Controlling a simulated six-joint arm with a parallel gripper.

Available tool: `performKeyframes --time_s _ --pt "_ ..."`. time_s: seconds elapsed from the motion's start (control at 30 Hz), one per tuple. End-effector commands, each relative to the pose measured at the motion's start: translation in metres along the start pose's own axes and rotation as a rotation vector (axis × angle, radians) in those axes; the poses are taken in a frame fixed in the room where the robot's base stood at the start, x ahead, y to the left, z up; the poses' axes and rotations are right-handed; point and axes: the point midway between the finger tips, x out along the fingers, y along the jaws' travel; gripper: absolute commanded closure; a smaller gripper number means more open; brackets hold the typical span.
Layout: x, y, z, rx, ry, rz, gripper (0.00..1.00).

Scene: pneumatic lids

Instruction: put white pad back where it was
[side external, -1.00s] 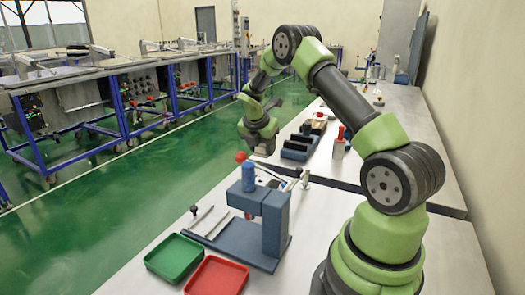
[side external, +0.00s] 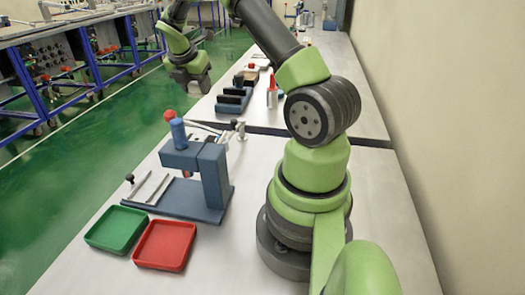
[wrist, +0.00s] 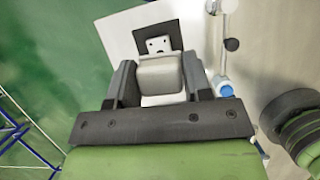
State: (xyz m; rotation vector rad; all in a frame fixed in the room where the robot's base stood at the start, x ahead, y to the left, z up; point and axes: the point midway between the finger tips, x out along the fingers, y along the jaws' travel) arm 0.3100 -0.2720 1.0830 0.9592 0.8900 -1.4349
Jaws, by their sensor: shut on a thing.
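My gripper (wrist: 160,82) is shut on a pale grey-white block, which I take to be the white pad (wrist: 160,73). The pad sits between the two dark fingers in the wrist view. Beyond it, partly covered by it, is a dark square (wrist: 174,33) with a small light plate with holes (wrist: 158,44). I cannot tell whether the pad touches this plate. In the side external view my gripper (side external: 194,88) hangs at the upper left, left of the dark bins; the pad cannot be made out there.
A blue press (side external: 205,170) with a red knob stands on the near table, with a green tray (side external: 116,230) and a red tray (side external: 164,245) in front. Dark bins (side external: 233,100) and a red-topped bottle (side external: 272,92) stand on the far table.

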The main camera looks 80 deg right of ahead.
Motion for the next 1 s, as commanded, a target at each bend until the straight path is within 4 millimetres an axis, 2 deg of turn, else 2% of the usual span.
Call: performKeyframes --time_s 0.17,0.27,0.5,0.6,0.83,1.0 --pt "0.005 -0.034 0.009 0.222 0.0 -0.091 0.76" --pt "0.008 -0.061 0.013 0.403 -0.001 -0.168 0.76" --pt "0.007 -0.138 0.013 0.94 -0.002 -0.389 0.76" --pt "0.005 -0.161 0.01 1.106 -0.002 -0.457 0.76" --pt "0.0 -0.197 0.001 1.382 -0.002 -0.57 0.76" --pt "0.02 -0.197 -0.008 1.385 -0.003 -0.574 0.76"
